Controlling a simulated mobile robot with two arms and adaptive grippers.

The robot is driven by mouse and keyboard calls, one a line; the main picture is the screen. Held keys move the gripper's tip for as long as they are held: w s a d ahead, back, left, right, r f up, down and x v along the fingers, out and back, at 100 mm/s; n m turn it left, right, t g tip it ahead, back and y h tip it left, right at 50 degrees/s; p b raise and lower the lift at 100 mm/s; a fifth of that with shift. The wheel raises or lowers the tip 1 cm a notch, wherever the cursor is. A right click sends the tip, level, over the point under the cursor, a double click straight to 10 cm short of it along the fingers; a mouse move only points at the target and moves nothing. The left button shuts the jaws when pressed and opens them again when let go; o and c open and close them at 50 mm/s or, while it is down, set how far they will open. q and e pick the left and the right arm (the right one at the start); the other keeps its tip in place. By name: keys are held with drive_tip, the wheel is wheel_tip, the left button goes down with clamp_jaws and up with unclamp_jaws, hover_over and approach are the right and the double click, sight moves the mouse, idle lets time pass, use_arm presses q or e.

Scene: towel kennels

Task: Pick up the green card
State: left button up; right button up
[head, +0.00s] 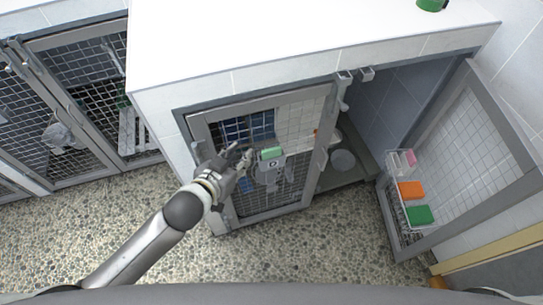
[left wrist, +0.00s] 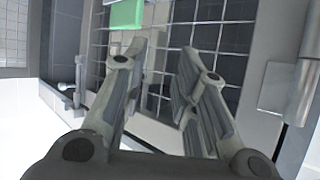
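The green card (head: 272,153) is at the mesh door of the middle kennel, above a pale plate with a dark mark. In the left wrist view the green card (left wrist: 126,13) shows at the top edge, partly cut off, in front of the mesh. My left gripper (head: 240,155) is just left of the card in the head view, in front of the door. In the left wrist view my left gripper (left wrist: 165,58) has its fingers apart with nothing between them; the card lies beyond the left fingertip. My right gripper is not in view.
The mesh kennel door (head: 228,220) is close behind my left gripper. On the right, an open door (head: 500,165) carries a wire rack (head: 395,222) with orange (head: 411,189) and green (head: 420,214) items. The white top (head: 270,45) is mostly clear. The pebbled floor (head: 310,255) is open in front.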

use_arm(q)
drive_tip(key=w+d+r+m+h, duration=0.1)
drive_tip(key=w+d+m+h, duration=0.1)
drive_tip(key=h, duration=0.1)
drive_tip(key=m+g+h, duration=0.5)
approach(267, 150)
drive_tip(key=x, duration=0.9)
drive_tip(key=shift+d, duration=0.15)
drive_tip(key=shift+c, duration=0.4)
clamp_jaws()
